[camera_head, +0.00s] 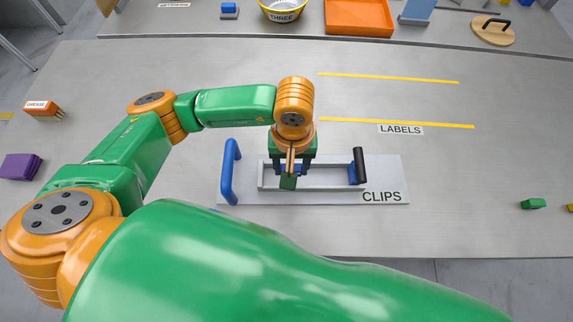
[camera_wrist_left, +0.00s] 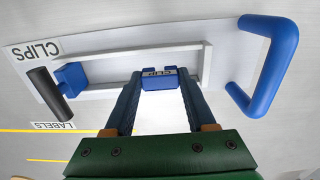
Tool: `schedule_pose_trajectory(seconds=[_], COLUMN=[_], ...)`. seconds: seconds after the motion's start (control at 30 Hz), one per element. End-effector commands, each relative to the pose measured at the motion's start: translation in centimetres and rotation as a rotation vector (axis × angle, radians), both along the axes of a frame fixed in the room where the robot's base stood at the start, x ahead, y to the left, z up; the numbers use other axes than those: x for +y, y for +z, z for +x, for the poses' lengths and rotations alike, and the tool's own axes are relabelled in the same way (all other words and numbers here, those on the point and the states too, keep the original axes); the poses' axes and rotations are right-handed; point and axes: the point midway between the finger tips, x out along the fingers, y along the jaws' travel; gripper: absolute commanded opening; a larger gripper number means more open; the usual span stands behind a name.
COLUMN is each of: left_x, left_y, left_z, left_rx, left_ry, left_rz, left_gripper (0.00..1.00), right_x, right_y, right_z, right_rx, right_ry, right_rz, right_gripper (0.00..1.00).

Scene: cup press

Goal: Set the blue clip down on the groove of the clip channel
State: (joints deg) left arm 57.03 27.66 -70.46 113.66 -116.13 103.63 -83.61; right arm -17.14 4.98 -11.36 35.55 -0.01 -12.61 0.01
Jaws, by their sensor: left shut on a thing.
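The clip channel (camera_head: 330,188) is a pale grey pair of rails on a white board (camera_head: 388,172) marked CLIPS, and it also shows in the wrist view (camera_wrist_left: 110,62). My left gripper (camera_head: 291,170) points down over the left half of the channel in the head view. It is shut on the blue clip (camera_wrist_left: 158,82), whose grey strip reads CLIP. In the wrist view the clip lies between the fingertips and overlaps the space between the rails. I cannot tell whether it touches the groove. The fingers mostly hide the clip in the head view. My right gripper is not in view.
A blue handle (camera_head: 231,170) rises at the board's left end. A black-gripped lever on a blue block (camera_head: 355,172) stands at the right end. A green block (camera_head: 533,204) lies far right; a purple block (camera_head: 21,166) lies far left. Yellow tape lines mark the back.

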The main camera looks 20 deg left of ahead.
Motion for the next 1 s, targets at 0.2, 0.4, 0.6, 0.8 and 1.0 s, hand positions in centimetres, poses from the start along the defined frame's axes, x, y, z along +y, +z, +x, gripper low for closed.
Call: schedule_pose_trajectory(seconds=[0.2, 0.4, 0.6, 0.8, 1.0], left_x=[1.5, 1.4, 1.4, 1.4, 1.4], left_y=[-3.0, -5.0, -5.2, -5.2, -5.2], left_z=[0.4, 0.6, 0.6, 0.6, 0.6], left_rx=[0.006, -0.001, -0.002, -0.001, -0.001], left_ry=[0.001, -0.001, -0.001, -0.001, -0.001], left_rz=[0.001, -0.001, -0.002, -0.002, -0.002], left_gripper=[0.04, 0.04, 0.04, 0.86, 0.86], right_x=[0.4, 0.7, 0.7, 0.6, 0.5], right_y=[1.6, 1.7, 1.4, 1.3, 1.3], right_z=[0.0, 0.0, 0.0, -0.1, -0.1], right_rx=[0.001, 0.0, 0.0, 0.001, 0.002], right_ry=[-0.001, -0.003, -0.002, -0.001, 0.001], right_rz=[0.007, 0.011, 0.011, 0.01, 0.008], right_gripper=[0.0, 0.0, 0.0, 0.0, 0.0])
